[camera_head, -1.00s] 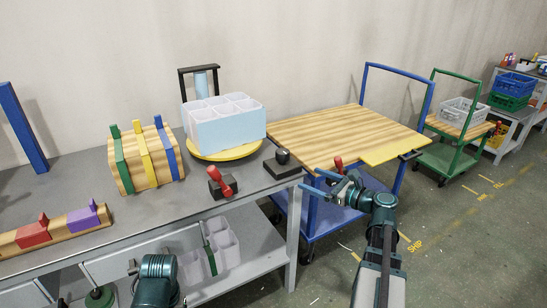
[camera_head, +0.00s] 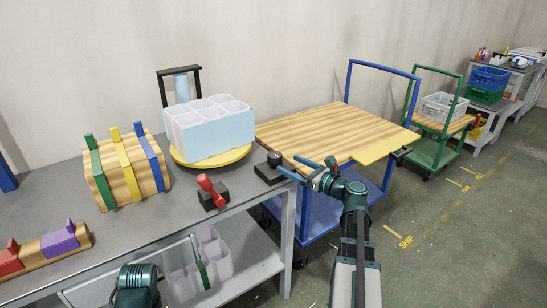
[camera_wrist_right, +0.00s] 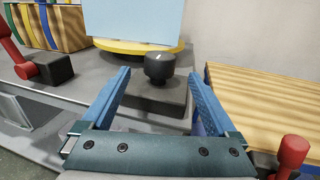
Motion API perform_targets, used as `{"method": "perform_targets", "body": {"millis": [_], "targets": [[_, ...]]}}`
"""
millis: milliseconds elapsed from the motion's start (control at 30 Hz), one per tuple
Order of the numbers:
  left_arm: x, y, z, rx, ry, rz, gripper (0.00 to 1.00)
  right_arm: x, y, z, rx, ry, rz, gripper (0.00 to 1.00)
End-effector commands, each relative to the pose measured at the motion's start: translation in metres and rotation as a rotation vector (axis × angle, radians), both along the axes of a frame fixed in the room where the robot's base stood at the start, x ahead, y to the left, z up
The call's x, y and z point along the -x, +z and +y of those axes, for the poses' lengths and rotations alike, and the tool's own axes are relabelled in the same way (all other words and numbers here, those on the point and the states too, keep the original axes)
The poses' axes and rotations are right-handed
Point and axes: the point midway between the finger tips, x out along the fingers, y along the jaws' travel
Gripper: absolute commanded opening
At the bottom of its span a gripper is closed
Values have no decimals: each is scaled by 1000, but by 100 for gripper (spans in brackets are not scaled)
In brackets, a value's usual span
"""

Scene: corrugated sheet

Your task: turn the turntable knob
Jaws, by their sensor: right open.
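The turntable knob, a black round knob (camera_head: 274,159) on a dark square base, sits at the right end of the grey bench. In the right wrist view the knob (camera_wrist_right: 159,67) stands between and beyond the fingertips. My right gripper (camera_head: 304,169) is open and empty just right of the knob, its blue fingers (camera_wrist_right: 160,85) pointing toward it and apart from it. The yellow turntable (camera_head: 210,159) lies behind the knob and carries a light blue box of white compartments (camera_head: 209,130). Part of my left arm shows at the bottom of the head view; its gripper is not visible.
A red-handled black block (camera_head: 212,193) stands on the bench (camera_head: 190,215) left of the knob. A wooden block with coloured straps (camera_head: 126,172) stands farther left. A blue cart with a wooden top (camera_head: 320,130) stands to the right, close to my right gripper.

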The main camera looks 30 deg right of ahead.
Motion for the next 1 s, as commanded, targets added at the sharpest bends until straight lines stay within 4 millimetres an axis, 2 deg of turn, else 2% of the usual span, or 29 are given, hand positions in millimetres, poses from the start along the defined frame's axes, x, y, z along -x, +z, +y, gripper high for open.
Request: {"method": "perform_targets", "body": {"millis": [33, 200, 400, 600, 900, 1000], "targets": [[0, 0, 0, 0, 0, 0, 66, -13, 0, 3, 0, 5, 0, 94], [0, 0, 0, 0, 0, 0, 66, -44, 0, 13, 0, 3, 0, 94], [0, 0, 0, 0, 0, 0, 66, -68, 0, 21, 0, 2, 0, 94], [0, 0, 0, 0, 0, 0, 66, -78, 0, 25, 0, 1, 0, 94], [0, 0, 0, 0, 0, 0, 66, -78, 0, 25, 0, 0, 0, 94], [0, 0, 0, 0, 0, 0, 66, -78, 0, 25, 0, 0, 0, 76]]}}
